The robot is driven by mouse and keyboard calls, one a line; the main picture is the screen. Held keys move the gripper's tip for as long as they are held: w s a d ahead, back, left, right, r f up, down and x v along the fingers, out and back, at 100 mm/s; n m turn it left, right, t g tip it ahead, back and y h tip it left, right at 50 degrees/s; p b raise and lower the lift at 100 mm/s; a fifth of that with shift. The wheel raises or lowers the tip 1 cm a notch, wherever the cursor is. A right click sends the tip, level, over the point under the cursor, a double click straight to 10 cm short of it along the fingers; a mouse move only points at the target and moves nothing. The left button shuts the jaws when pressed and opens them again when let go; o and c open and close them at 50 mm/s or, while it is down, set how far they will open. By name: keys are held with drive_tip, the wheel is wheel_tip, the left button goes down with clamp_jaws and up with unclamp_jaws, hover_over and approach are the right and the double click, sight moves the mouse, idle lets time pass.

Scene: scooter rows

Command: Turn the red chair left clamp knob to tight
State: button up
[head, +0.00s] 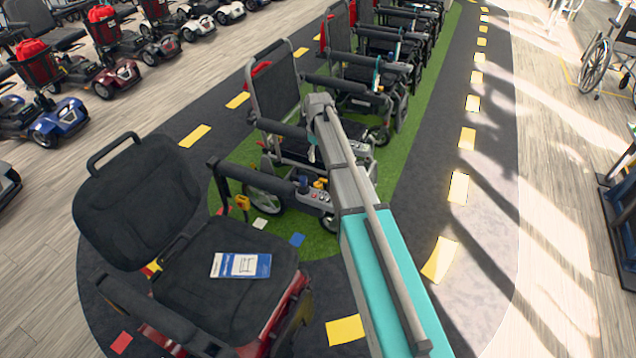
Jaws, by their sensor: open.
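The red chair (225,268) stands at the lower left, with a black back and seat and a red base. Its far armrest (262,182) carries a control panel with a small joystick (304,183) at its front end. My grey and teal arm rises from the bottom and reaches past the armrest's front end. I cannot make out my gripper; the arm hides part of this area.
A blue and white card (241,265) lies on the red chair's seat. Another dark powered chair (275,95) stands just behind, with more in a row on the green strip. Scooters (52,118) line the left. The dark floor path (425,215) at right is clear.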

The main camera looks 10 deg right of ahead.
sight(318, 184)
drive_tip(key=shift+f, duration=0.2)
wheel_tip(318, 184, down, 13)
drive_tip(key=b, duration=1.3)
drive_tip(key=shift+f+b, duration=0.15)
drive_tip(key=shift+b, duration=0.25)
drive_tip(key=shift+a, duration=0.1)
clamp_jaws()
